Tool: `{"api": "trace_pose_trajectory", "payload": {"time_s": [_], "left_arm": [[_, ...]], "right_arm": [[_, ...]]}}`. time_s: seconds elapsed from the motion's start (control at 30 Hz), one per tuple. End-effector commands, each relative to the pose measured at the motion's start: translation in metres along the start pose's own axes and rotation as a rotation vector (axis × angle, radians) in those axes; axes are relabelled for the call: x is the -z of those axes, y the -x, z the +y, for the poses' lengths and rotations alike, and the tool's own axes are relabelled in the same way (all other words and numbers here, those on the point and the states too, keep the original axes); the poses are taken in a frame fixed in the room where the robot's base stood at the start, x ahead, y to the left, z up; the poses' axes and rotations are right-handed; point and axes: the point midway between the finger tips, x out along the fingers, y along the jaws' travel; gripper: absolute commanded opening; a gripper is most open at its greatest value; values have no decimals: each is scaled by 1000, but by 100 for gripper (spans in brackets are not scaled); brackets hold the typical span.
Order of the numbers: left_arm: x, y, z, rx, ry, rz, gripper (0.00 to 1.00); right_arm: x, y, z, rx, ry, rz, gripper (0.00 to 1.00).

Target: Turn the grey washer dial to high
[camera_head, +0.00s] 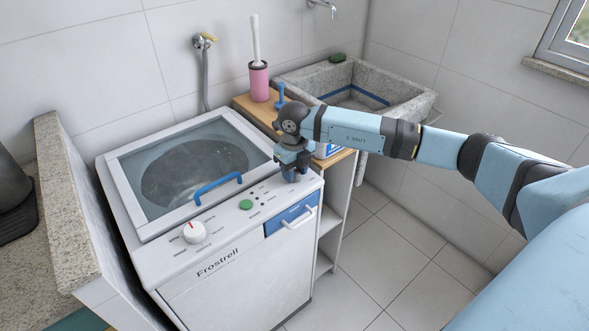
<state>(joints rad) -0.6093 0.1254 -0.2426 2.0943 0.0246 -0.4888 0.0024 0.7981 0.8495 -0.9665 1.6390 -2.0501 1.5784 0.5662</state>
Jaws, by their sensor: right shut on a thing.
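The white washer (240,285) stands against the wall with its control panel facing me. My right gripper (293,176) points down at the right end of this panel, its fingers shut. The grey dial is hidden at the fingers, which are closed on it as far as I can tell; its setting cannot be read. A white dial (193,232) with a red mark sits apart at the panel's left end. My left gripper is out of view.
A green button (246,204) and small panel lights lie between the dials. A blue lid handle (218,188) and a blue drawer (291,215) are close by. A wooden shelf (335,157) and a stone sink (415,103) stand to the right. The floor (400,255) in front is clear.

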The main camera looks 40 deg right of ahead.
Motion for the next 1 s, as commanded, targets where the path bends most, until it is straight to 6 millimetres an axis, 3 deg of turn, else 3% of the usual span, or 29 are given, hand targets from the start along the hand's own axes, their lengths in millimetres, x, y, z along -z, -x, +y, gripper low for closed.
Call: {"api": "trace_pose_trajectory", "payload": {"time_s": [0.4, 0.43, 0.53, 0.83, 1.0], "left_arm": [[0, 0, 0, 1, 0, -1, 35], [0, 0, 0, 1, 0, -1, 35], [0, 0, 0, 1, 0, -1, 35], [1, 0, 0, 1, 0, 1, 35], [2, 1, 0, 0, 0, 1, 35]], "right_arm": [[-1, 2, -1, 0, -8, -4, 13], [-1, 2, -1, 0, -8, -4, 41], [-1, 1, -1, 0, -7, -3, 62], [0, 2, 0, 0, -6, -2, 62], [-1, 20, 0, 0, -5, -5, 62]]}}
